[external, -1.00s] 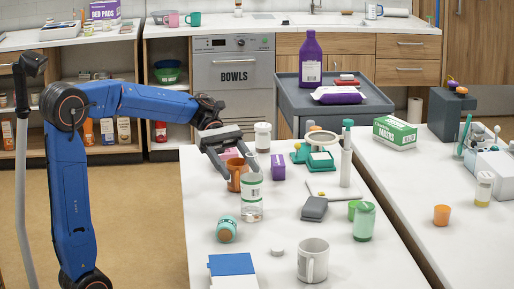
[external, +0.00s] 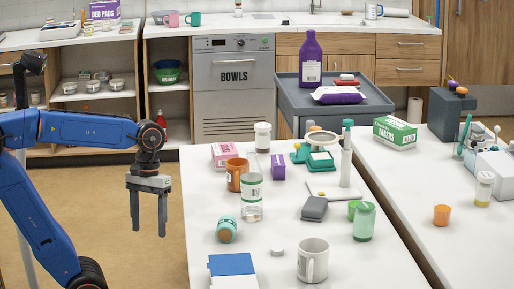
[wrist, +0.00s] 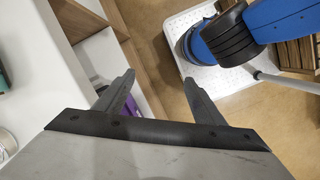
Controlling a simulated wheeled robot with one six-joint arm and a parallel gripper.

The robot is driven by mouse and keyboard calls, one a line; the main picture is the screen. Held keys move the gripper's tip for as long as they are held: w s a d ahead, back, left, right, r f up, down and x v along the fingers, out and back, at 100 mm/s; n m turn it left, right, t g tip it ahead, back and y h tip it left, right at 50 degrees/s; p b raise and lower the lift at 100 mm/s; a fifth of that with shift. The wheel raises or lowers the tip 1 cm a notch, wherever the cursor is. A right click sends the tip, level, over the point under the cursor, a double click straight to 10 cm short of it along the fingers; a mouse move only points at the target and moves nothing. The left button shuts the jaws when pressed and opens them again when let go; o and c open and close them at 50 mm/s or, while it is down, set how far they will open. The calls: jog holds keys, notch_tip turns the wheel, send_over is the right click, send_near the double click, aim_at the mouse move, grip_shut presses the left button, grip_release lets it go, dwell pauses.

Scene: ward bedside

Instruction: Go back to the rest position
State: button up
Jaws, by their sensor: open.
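My gripper (external: 149,228) is open and empty, its two fingers pointing down. In the external view it hangs over the floor, left of the white table (external: 205,205) and clear of its edge. The blue arm is folded back to the left. In the wrist view the two dark fingers (wrist: 160,90) are spread apart with nothing between them. An orange mug (external: 236,176) and a clear bottle with a green and white label (external: 252,205) stand upright on the table to the gripper's right.
The table also holds a teal-orange jar lying down (external: 227,230), a white mug (external: 312,262), a blue and white box (external: 232,266) and a green cup (external: 364,222). Shelves and a counter (external: 75,36) stand behind. The floor (external: 135,185) around the gripper is clear.

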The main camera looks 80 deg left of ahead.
jog(key=f+m+t, duration=0.1)
jog(key=m+t, duration=0.1)
jog(key=m, duration=0.2)
jog(key=f+m+t+y, duration=0.1)
jog(key=f+m, duration=0.1)
jog(key=m, duration=0.1)
jog(key=d+f+m+t+y, duration=0.1)
jog(key=m+t, duration=0.1)
jog(key=m, duration=0.2)
jog(key=shift+s+d+f+m+t, duration=0.1)
jog(key=shift+s+f+m+t, duration=0.2)
jog(key=shift+s, duration=0.05)
